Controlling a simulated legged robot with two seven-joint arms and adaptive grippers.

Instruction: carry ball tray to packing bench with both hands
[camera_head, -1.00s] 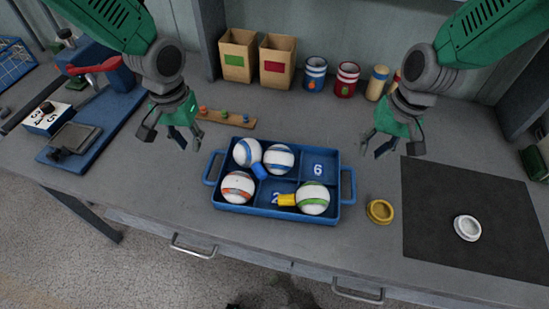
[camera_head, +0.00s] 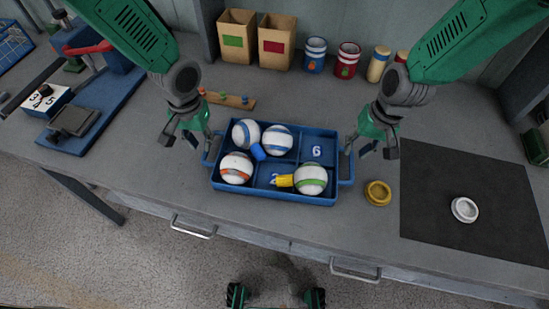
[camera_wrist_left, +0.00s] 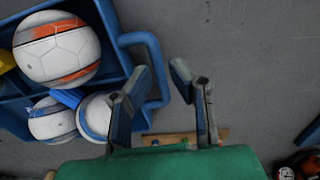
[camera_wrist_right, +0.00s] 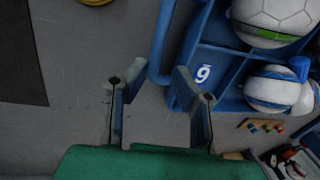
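The blue ball tray (camera_head: 325,190) sits on the grey worktable (camera_head: 130,170). It holds two blue-striped balls (camera_head: 277,139), an orange-striped ball (camera_head: 236,168) and a green-striped ball (camera_head: 310,179). A blue piece (camera_head: 258,152) and a yellow piece (camera_head: 285,181) lie among them; the compartment marked 6 is empty. My left gripper (camera_head: 205,143) is open at the tray's left handle, which shows near its fingers in the left wrist view (camera_wrist_left: 152,65). My right gripper (camera_head: 357,146) is open at the right handle, which shows beyond its fingertips in the right wrist view (camera_wrist_right: 161,45). I cannot identify the packing bench.
A yellow ring (camera_head: 378,193) lies right of the tray, and a white ring (camera_head: 464,209) lies on a dark mat (camera_head: 475,185). Cardboard boxes (camera_head: 238,38) and jars (camera_head: 347,58) stand behind. A peg strip (camera_head: 229,100) lies behind the tray. A blue-based device (camera_head: 85,115) stands left.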

